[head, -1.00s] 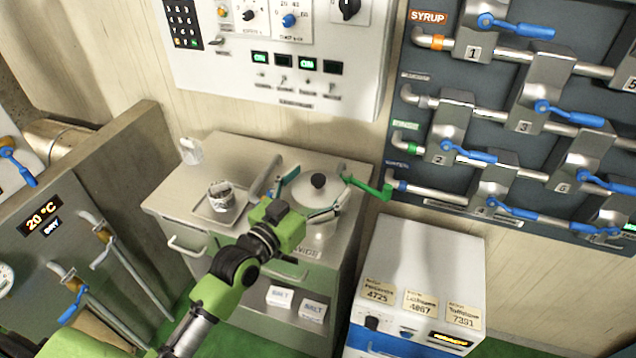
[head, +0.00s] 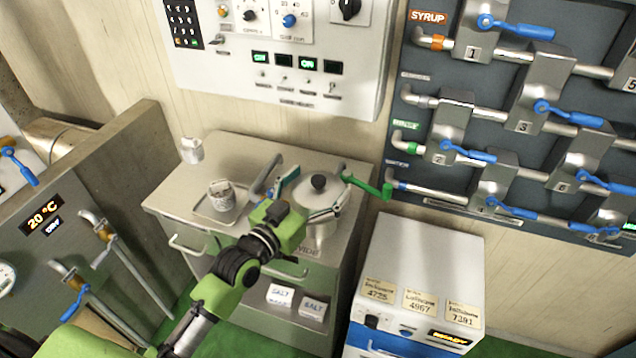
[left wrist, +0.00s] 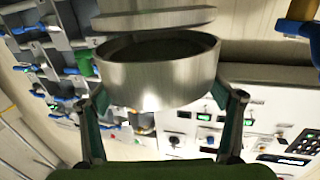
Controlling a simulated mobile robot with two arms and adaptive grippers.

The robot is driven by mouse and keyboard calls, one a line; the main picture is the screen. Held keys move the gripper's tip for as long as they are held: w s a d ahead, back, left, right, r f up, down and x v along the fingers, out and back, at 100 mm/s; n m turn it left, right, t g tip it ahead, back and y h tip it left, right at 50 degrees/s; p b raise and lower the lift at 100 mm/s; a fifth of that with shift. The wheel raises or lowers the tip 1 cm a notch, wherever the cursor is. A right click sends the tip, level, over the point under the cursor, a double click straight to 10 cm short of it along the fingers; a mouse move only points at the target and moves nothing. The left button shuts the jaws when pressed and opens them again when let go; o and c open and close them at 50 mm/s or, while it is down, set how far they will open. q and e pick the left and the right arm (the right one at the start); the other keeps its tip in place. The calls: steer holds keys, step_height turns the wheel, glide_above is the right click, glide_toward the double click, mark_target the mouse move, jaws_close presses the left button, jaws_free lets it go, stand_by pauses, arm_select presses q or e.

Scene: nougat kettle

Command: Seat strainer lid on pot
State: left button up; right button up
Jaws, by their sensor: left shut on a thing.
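The strainer lid (head: 303,196) is a round pale steel piece with a black knob (head: 319,182). My left gripper (head: 307,203) is shut on the lid's sides. In the left wrist view, which is upside down, the lid (left wrist: 160,85) sits between the two fingers and its dark hollow underside shows. The steel pot (head: 318,236) stands on the cabinet under the lid, largely hidden by lid and gripper. A steel rim, apparently the pot's (left wrist: 155,19), shows close to the lid in the wrist view. I cannot tell whether they touch. My right gripper is out of view.
A green crank handle (head: 372,188) stands close right of the lid. A tray (head: 203,210) with a can (head: 221,194) lies left on the cabinet top (head: 180,191). A white box-shaped unit (head: 425,255) stands lower right. Pipes and blue valves fill the right wall.

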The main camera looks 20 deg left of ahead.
arm_select(q)
steer(key=shift+f+b, duration=0.4)
steer(key=shift+f, duration=0.3)
stand_by(0.6)
stand_by(0.8)
steer(key=shift+f, duration=0.6)
stand_by(1.1)
steer(key=o, duration=1.2)
steer(key=shift+o, duration=0.2)
steer(key=shift+f, duration=0.1)
steer(key=shift+r+p, duration=4.1)
